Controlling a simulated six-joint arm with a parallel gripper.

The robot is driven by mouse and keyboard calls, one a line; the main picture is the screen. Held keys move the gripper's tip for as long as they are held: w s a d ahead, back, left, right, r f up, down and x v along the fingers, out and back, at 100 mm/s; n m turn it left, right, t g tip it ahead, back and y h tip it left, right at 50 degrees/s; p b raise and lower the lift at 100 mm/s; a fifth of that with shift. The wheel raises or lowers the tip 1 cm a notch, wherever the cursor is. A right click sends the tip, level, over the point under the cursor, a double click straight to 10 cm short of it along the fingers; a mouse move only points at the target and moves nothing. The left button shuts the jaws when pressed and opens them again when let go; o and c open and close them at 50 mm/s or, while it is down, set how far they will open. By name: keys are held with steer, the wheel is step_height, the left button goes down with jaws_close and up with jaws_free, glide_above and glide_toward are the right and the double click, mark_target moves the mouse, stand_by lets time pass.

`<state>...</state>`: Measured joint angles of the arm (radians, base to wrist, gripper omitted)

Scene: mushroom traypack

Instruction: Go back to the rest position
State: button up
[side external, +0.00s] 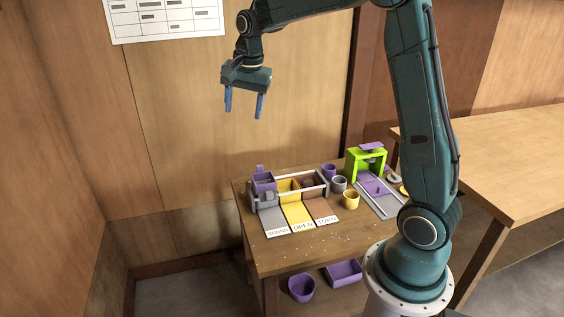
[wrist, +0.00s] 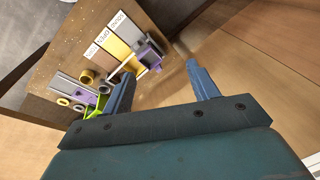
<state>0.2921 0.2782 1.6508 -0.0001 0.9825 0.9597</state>
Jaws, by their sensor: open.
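My gripper (side external: 244,103) hangs high above the left end of the wooden table (side external: 262,262), fingers pointing down. Its two blue fingers are apart, and nothing shows between them. In the wrist view my gripper (wrist: 163,88) is also open and empty, with the table far below. The tray station, with grey, yellow and brown lanes (side external: 297,215) marked with words, stands on the table well below my gripper. A purple box (side external: 263,182) sits at its left end. I cannot make out any mushroom clearly.
A green frame (side external: 353,162) with purple parts stands at the table's right. Small cups, including a yellow one (side external: 351,200), stand between. Purple bins (side external: 343,272) sit below the table top. A wooden wall (side external: 190,120) rises behind my gripper. The air around it looks clear.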

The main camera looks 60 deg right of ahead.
steer(key=s+a+n+t, duration=0.1)
steer(key=s+a+n, duration=0.3)
steer(key=s, duration=0.5)
steer(key=s+a+r+n+t, duration=0.1)
steer(key=s+a+n, duration=0.4)
steer(key=s, duration=0.4)
steer(key=s+a+n+t, duration=0.1)
steer(key=s+a+n, duration=0.3)
steer(key=s, duration=0.6)
steer(key=shift+a+r+n+y, duration=0.35)
steer(key=shift+a+n+y, duration=0.05)
steer(key=shift+n, duration=0.3)
